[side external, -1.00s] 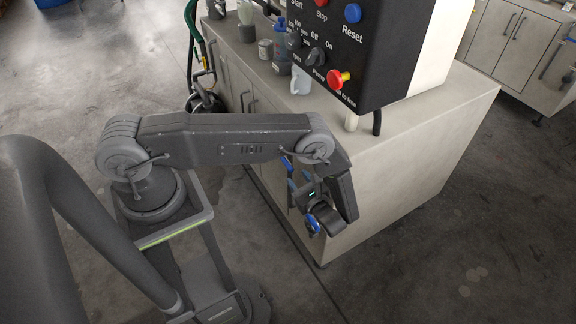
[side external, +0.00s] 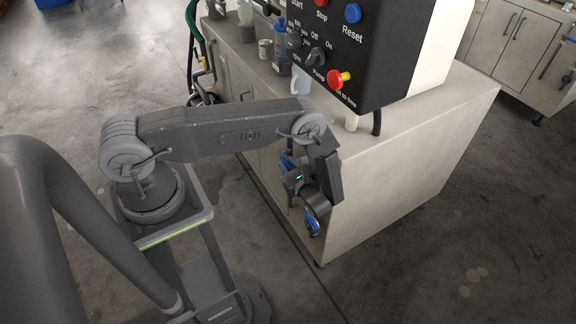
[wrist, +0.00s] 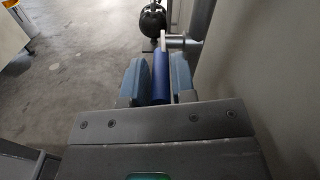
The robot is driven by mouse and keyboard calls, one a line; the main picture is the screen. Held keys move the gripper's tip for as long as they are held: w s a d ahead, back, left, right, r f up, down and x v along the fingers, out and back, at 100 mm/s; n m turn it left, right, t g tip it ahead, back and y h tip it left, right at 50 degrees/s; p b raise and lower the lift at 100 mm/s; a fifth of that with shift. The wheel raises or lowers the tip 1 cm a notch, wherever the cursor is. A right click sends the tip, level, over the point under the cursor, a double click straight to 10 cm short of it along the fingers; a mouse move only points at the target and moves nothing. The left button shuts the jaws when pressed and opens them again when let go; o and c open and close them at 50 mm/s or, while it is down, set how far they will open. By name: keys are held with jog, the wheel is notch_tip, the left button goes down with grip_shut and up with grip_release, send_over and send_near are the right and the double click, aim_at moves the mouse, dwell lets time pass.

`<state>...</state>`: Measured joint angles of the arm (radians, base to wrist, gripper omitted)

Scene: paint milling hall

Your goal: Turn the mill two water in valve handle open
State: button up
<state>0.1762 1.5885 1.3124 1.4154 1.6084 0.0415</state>
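A blue valve handle (wrist: 161,78) on a short metal stem shows in the wrist view, between the blue-padded fingers of my gripper (wrist: 161,84). A second blue handle (side external: 313,225) sits lower and nearer the cabinet corner, apart from the fingers. No label shows which handle belongs to mill two.
The pale cabinet (side external: 400,185) stands close beside my wrist. A black control box (side external: 370,45) with buttons overhangs it, and bottles and cups (side external: 280,50) stand on top. A metal pipe (wrist: 180,42) and a dark round part (wrist: 153,20) lie beyond the fingers. Open floor is left.

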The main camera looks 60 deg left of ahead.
grip_shut()
jog(key=shift+w+r+h, duration=0.1)
jog(key=shift+r+h, duration=0.3)
jog(key=shift+h, duration=0.2)
jog(key=shift+a+r+h, duration=0.1)
jog(key=shift+r+h, duration=0.3)
jog(key=shift+h, duration=0.5)
jog(key=shift+o, duration=1.9)
grip_release()
